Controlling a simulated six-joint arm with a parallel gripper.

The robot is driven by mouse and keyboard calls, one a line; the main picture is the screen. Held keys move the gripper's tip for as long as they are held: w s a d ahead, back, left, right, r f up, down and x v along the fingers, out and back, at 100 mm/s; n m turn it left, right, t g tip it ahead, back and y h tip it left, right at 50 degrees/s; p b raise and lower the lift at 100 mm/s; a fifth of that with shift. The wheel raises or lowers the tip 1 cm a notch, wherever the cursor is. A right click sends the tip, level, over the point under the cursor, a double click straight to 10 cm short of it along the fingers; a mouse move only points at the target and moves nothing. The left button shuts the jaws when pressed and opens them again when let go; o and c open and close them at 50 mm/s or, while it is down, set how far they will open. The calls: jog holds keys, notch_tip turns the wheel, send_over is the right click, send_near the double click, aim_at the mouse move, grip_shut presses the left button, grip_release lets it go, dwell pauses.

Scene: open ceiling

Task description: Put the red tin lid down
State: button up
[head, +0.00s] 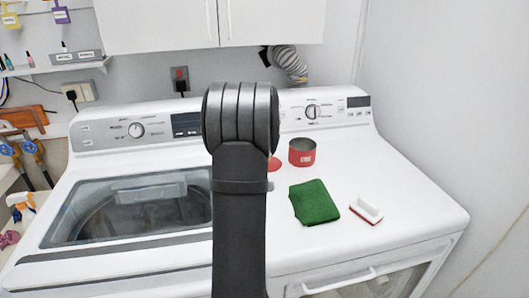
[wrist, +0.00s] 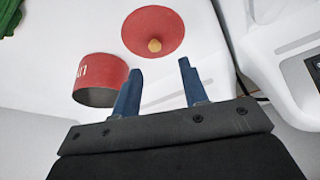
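The red tin lid (wrist: 153,22), a round disc with a wooden knob, shows at the top of the wrist view, knob towards the camera. In the head view the lid (head: 274,164) appears to lie flat on the white machine top, left of the red tin (head: 302,152), partly hidden by my arm. The tin stands open at the top; it also shows in the wrist view (wrist: 99,72). My gripper (wrist: 161,67) is open, its two blue fingers apart with nothing between them. The lid is beyond the fingertips. The head view hides my gripper behind my arm.
A folded green cloth (head: 314,202) and a white brush with a red base (head: 367,210) lie in front of the tin. A washer's glass lid (head: 135,207) is at left. Control panels stand along the back.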

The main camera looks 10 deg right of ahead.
jog(key=v, duration=0.4)
jog(key=shift+r, duration=0.1)
jog(key=x, duration=1.2)
jog(key=shift+r, duration=1.85)
